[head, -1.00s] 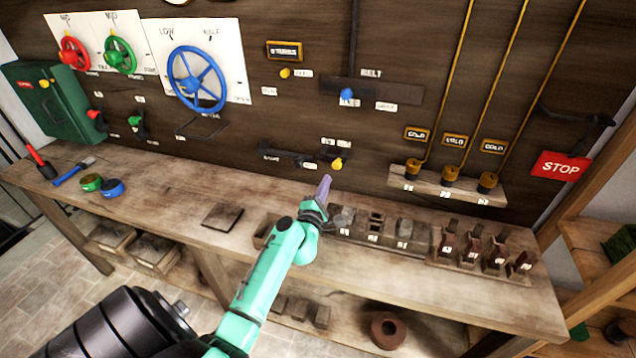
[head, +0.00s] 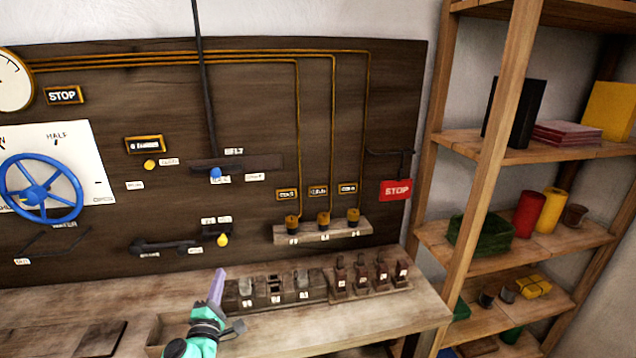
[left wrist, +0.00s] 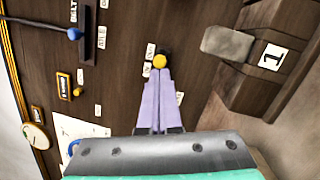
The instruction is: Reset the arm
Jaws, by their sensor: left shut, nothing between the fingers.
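My left gripper (head: 217,288) reaches up from the bottom of the head view, over the bench in front of the dark control board (head: 110,220). Its lilac fingers also show in the left wrist view (left wrist: 158,95), closed together and empty. Their tips point toward a yellow knob (head: 222,240), which also shows in the left wrist view (left wrist: 159,61). Whether the fingertips touch it I cannot tell. My right gripper is not in view.
The wooden bench (head: 330,332) carries a row of numbered blocks (head: 275,290) and several dark levers (head: 362,278). A blue wheel (head: 42,190) is at left. A red STOP sign (head: 396,189) hangs at the board's right. A wooden shelf (head: 570,245) with goods stands at right.

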